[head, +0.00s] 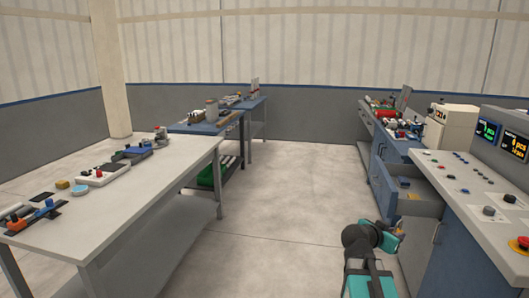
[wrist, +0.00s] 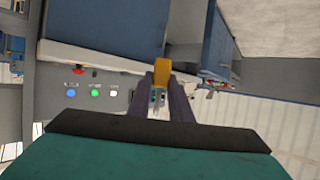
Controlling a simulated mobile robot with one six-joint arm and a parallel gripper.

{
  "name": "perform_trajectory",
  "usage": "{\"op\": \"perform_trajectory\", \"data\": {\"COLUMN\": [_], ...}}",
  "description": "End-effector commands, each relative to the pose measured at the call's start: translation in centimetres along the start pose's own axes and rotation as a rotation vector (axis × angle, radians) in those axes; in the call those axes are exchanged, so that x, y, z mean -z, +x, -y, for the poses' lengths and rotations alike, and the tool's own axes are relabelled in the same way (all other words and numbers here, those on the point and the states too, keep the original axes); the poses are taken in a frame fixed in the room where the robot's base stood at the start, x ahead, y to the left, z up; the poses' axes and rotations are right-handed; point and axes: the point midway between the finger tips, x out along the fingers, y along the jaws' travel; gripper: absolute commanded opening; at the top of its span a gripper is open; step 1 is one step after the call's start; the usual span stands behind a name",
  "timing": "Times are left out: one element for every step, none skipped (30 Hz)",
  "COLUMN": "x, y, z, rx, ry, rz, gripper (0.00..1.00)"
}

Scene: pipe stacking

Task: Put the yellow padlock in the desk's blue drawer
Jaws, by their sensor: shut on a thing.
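My gripper (wrist: 161,92) is shut on the yellow padlock (wrist: 162,69), whose yellow body shows between the dark fingertips in the wrist view. In the head view my gripper (head: 397,226) is at the lower right, in front of the desk side, and the padlock is too small there to make out. An open drawer (head: 418,206) sticks out from the bench on the right, above and beyond my gripper. In the wrist view blue panels (wrist: 105,22) stand around the fingertips; I cannot tell which is the drawer.
A control desk (head: 470,190) with buttons and screens (head: 487,131) is close on the right. A cluttered blue bench (head: 380,160) lies beyond it. A long table (head: 130,195) with parts stands left. The floor between (head: 290,190) is clear.

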Motion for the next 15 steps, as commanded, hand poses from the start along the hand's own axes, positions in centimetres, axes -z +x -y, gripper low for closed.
{"op": "perform_trajectory", "data": {"x": [-0.1, -0.2, -0.3, -0.4, -0.5, -0.7, -0.8, -0.8, -0.9, -1.0, -1.1, -1.2, -1.2, -1.3, -1.4], "y": [-1.1, -1.6, -2.4, -3.0, -3.6, -4.5, -5.2, -5.9, -6.8, -7.6, -8.3, -9.3, -10.1, -10.8, -11.9], "z": [1.7, 2.6, 3.9, 4.8, 5.8, 7.0, 8.0, 8.9, 10.1, 11.1, 11.9, 13.1, 14.0, 14.8, 16.0], "rx": [0.038, 0.061, 0.091, 0.115, 0.141, 0.173, 0.199, 0.226, 0.260, 0.288, 0.314, 0.352, 0.380, 0.408, 0.447], "ry": [-0.014, -0.024, -0.036, -0.047, -0.057, -0.070, -0.081, -0.091, -0.105, -0.117, -0.127, -0.142, -0.154, -0.167, -0.182], "rz": [0.000, 0.000, -0.001, -0.001, 0.000, 0.000, 0.000, 0.000, -0.001, -0.001, -0.002, -0.001, -0.001, -0.001, -0.002], "gripper": [0.00, 0.00, 0.00, 0.00, 0.00, 0.00, 0.00, 0.00, 0.00, 0.00, 0.00, 0.00, 0.00, 0.00, 0.00]}}
